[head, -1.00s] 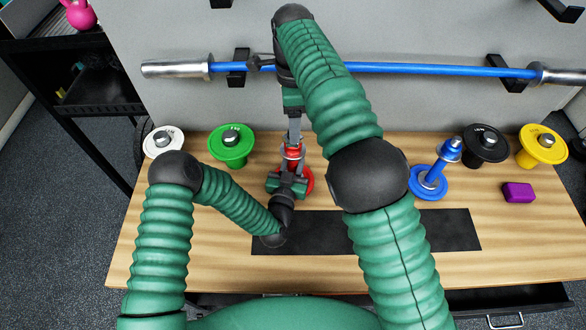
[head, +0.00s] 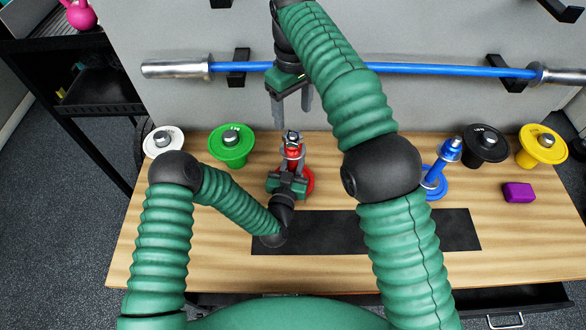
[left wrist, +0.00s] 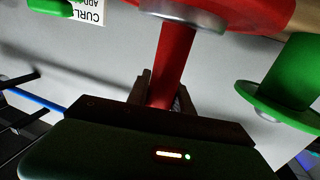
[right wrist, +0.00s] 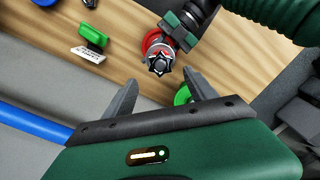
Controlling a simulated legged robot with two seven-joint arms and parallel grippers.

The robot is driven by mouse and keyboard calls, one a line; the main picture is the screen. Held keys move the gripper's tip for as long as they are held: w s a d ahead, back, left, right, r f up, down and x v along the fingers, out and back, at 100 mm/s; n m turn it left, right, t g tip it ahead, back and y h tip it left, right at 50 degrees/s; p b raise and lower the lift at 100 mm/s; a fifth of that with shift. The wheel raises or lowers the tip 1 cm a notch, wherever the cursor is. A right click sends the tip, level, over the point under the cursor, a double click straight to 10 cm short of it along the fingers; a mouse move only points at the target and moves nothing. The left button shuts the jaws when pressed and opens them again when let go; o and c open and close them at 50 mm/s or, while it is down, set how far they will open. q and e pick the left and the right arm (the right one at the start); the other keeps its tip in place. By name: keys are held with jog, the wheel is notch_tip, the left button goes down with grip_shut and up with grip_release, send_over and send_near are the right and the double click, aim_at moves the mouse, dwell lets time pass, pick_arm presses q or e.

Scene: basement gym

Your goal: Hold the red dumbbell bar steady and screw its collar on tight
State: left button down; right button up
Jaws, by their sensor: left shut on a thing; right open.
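The red dumbbell (head: 293,152) stands upright on the bench, with a silver collar (head: 292,136) at its top end. My left gripper (head: 289,180) is shut on the red bar, low down; the left wrist view shows the red bar (left wrist: 173,60) between its fingers. My right gripper (head: 290,114) is open and empty, a little above and behind the collar. In the right wrist view the star-shaped collar (right wrist: 158,64) lies beyond the open fingers, apart from them. How tight the collar sits cannot be told.
A green weight (head: 231,140) and a white one (head: 162,140) stand left. A blue dumbbell (head: 448,152), black weight (head: 486,142), yellow weight (head: 541,143) and purple block (head: 518,192) are right. A blue barbell (head: 430,69) hangs behind. The dark mat (head: 440,230) is largely clear.

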aim_at(293, 134)
pick_arm(q)
jog(key=shift+f, duration=0.1)
pick_arm(e)
jog(key=shift+n, duration=0.3)
notch_tip(293, 134, down, 8)
dwell(0.5)
jog(key=shift+c, duration=0.4)
grip_shut()
jog(key=shift+m, duration=0.9)
jog(key=shift+o, duration=0.8)
grip_release()
